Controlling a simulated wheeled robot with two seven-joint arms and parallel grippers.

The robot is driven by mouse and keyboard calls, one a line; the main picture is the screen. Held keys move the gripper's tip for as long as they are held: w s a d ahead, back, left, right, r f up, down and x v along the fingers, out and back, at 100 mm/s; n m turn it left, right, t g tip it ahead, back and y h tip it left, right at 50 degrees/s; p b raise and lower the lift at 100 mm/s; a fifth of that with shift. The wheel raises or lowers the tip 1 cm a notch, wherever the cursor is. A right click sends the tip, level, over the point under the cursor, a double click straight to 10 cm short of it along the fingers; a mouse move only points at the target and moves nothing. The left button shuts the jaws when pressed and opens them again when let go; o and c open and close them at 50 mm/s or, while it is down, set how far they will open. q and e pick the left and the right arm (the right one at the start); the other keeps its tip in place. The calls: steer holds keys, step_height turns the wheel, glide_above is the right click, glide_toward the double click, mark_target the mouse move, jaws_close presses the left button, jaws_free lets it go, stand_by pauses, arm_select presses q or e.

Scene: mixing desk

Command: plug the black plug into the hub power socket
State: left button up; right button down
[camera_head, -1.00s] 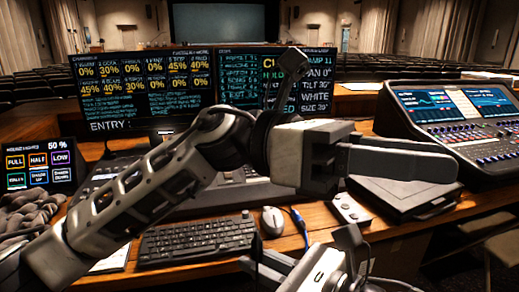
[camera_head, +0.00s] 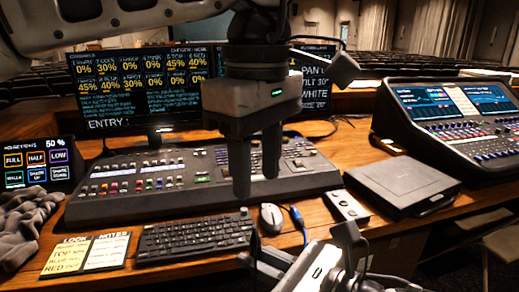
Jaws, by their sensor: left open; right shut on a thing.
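The hub (camera_head: 346,206) is a small light-grey box on the desk, right of the mouse. Its socket openings are too small to make out. My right gripper (camera_head: 262,254) is at the bottom of the view, its dark fingers pointing left below the mouse. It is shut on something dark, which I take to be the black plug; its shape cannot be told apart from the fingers. My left gripper (camera_head: 256,186) hangs from above with its fingers pointing down in front of the lighting console. It is open, with a narrow empty gap.
A white mouse (camera_head: 271,217), a blue cable (camera_head: 299,224) and a black keyboard (camera_head: 196,237) lie near the hub. A closed black case (camera_head: 402,184) is to its right. The lighting console (camera_head: 130,190) is behind, and a sound mixer (camera_head: 450,115) stands at right.

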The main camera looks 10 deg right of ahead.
mark_target(258, 237)
arm_select(q)
step_height(258, 237, down, 10)
steer(key=shift+r, duration=0.1)
stand_by(0.4)
jaws_close()
arm_select(e)
steer(key=c, duration=1.3)
jaws_free()
steer(key=shift+c, duration=0.2)
